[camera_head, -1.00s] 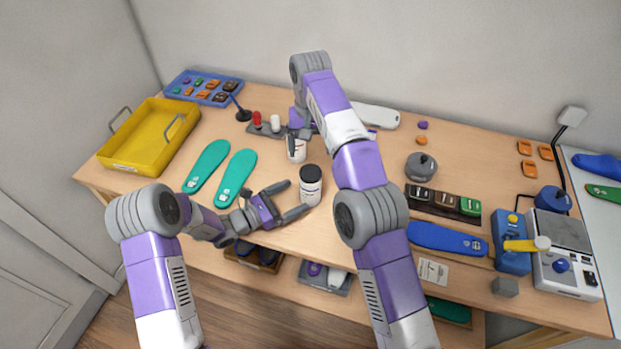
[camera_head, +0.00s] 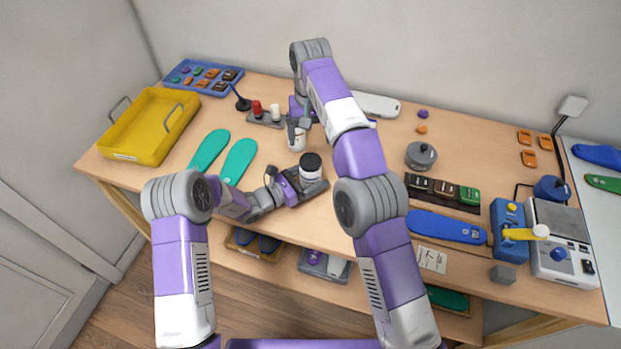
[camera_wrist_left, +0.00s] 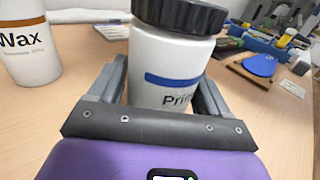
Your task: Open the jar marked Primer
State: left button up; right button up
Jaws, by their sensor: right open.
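My left gripper (camera_head: 298,184) has one finger on each side of the jar's lower body, below the lid. The left wrist view shows both fingers (camera_wrist_left: 165,98) close to the jar, but whether they press on it is unclear.
The Wax jar (camera_wrist_left: 27,50) stands left of the Primer jar in the wrist view. Teal insoles (camera_head: 238,160) and a yellow tray (camera_head: 150,125) lie to the left. Bare tabletop lies around the jar.

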aim_at(311, 160)
pick_arm(q)
grip_shut()
pick_arm(e)
jog(key=m, duration=1.3)
jog(key=shift+m, duration=0.4)
jog(key=m, duration=1.3)
jog(key=shift+f, duration=4)
jog(key=shift+c, duration=0.5)
